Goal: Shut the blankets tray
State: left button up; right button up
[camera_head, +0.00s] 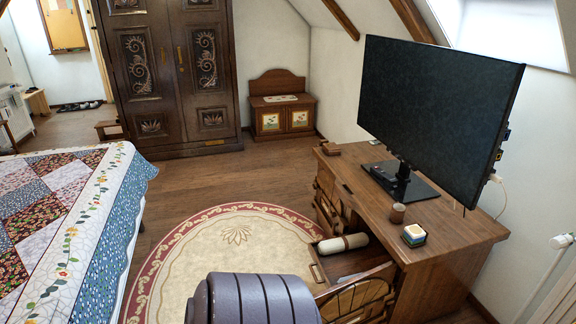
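A wooden desk (440,222) stands at the right. On its left side, low down, a drawer or tray (316,268) stands pulled out over the rug. A cream rolled bundle (342,243) with dark bands lies at its back edge. Nearer to me is a wooden front with a carved fan pattern (362,296), also standing out from the desk. No label shows, so I cannot tell for sure which part is the blankets tray. Neither of my grippers is in view.
A dark purple-grey ribbed shape (255,299) fills the bottom middle and hides part of the rug (222,245). A bed (65,225) stands at the left. The carved armoire (170,75) is shut. Bare floor (205,180) lies between. A monitor (432,105) stands on the desk.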

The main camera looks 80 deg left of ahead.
aim_at(331, 268)
jog(key=u, duration=2.2)
jog(key=i+j, duration=0.5)
jog(key=i, duration=0.15)
jog(key=i+j, duration=0.5)
jog(key=i, duration=0.1)
